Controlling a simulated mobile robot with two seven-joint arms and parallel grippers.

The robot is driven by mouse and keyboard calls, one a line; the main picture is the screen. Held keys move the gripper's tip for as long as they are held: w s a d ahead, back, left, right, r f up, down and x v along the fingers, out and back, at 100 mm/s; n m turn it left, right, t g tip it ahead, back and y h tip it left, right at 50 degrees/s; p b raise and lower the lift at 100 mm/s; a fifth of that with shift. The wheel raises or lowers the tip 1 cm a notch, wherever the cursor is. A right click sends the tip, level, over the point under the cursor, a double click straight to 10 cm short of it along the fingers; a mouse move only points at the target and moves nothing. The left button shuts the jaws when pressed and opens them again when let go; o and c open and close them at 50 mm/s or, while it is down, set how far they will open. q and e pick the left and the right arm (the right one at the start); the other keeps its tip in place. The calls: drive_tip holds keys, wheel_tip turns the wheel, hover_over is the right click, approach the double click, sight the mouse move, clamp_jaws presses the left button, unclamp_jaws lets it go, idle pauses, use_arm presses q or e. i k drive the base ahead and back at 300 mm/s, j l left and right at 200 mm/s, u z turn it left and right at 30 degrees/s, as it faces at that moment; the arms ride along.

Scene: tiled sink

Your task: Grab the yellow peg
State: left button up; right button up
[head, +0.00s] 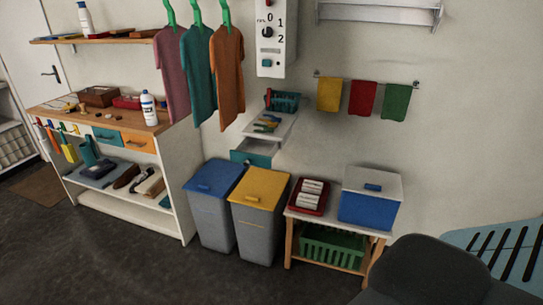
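Several small coloured pieces lie on a small white wall shelf (286,133) in the middle of the head view. They look like pegs, with yellow, green and blue among them. A yellow piece (270,118) seems to be one of them, but it is too small to make out its shape or exact position. Neither my left nor my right gripper shows in this view.
A teal drawer (262,159) stands open below the shelf. A teal basket (285,102) sits at its back. Blue (215,205) and yellow-lidded (259,215) bins stand below. A low table (340,222) carries a blue box (370,205). Shirts (228,75) hang left. Open floor lies front left.

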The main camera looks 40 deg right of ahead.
sight(270, 124)
drive_tip(key=z, duration=1.05)
